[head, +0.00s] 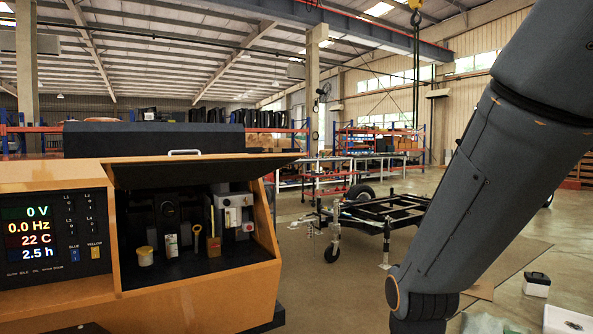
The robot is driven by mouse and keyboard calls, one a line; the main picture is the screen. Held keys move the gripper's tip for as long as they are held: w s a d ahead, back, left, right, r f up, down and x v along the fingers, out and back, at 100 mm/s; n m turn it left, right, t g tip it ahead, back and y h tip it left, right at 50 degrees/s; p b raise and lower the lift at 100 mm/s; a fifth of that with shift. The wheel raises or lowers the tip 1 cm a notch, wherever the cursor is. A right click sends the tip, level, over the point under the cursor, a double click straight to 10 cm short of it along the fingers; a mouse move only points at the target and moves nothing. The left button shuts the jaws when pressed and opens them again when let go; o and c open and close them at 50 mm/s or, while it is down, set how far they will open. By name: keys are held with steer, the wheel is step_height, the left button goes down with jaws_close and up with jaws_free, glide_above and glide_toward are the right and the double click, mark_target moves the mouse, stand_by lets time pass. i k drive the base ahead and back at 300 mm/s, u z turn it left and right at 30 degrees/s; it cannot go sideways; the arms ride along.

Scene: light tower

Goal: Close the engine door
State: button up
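The engine door (205,170) is a dark flat panel above the compartment on the orange light tower body (205,300). It stands raised and seems hinged along its top edge. A pale handle (184,152) shows near its upper edge. My arm crosses the right side of the view, apart from the door. My gripper is out of view, so its state does not show.
A control panel (55,237) with lit readouts is left of the compartment. A black wheeled trailer frame (385,210) stands behind on the floor. A small white box with a dark lid (536,285) is at right. Open floor lies between the tower and my arm.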

mark_target(131, 173)
steer(key=z, duration=0.65)
steer(key=i, duration=3.55)
steer(key=u, duration=3.55)
